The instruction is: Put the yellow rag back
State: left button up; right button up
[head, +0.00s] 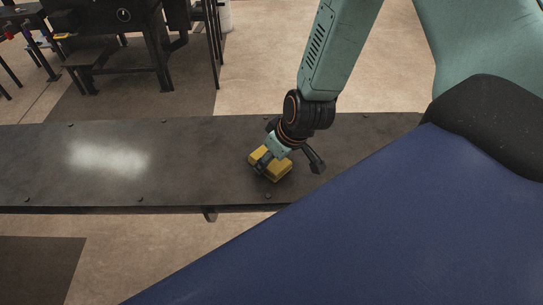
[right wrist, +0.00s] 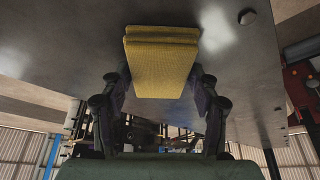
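The yellow rag (head: 270,164) is a thick folded block, over or on the dark bench (head: 205,165) near its right part in the head view. My right gripper (head: 268,163) reaches down to it from above. In the right wrist view the rag (right wrist: 161,65) sits between the two dark fingers of my right gripper (right wrist: 161,85). The fingers lie against its two sides, so the gripper looks shut on it. Whether the rag touches the bench surface is hard to tell. My left gripper is not in view.
The bench top is clear to the left of the rag, with small bolts along its edges. A black machine stand (head: 125,45) is on the floor behind the bench. A dark mat (head: 38,268) lies on the floor at lower left.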

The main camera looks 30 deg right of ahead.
jog(key=o, duration=0.4)
jog(key=shift+d+f, duration=0.1)
jog(key=shift+d, duration=0.15)
jog(key=shift+a, duration=0.15)
jog(key=shift+r, duration=0.2)
jog(key=shift+r, duration=0.2)
jog(key=p+v, duration=0.7)
jog(key=v, duration=0.2)
jog(key=shift+r, duration=0.2)
jog(key=p+v, duration=0.2)
jog(key=shift+s+r, duration=0.2)
jog(key=shift+s, duration=0.1)
jog(key=shift+w+f, duration=0.1)
jog(key=shift+w, duration=0.05)
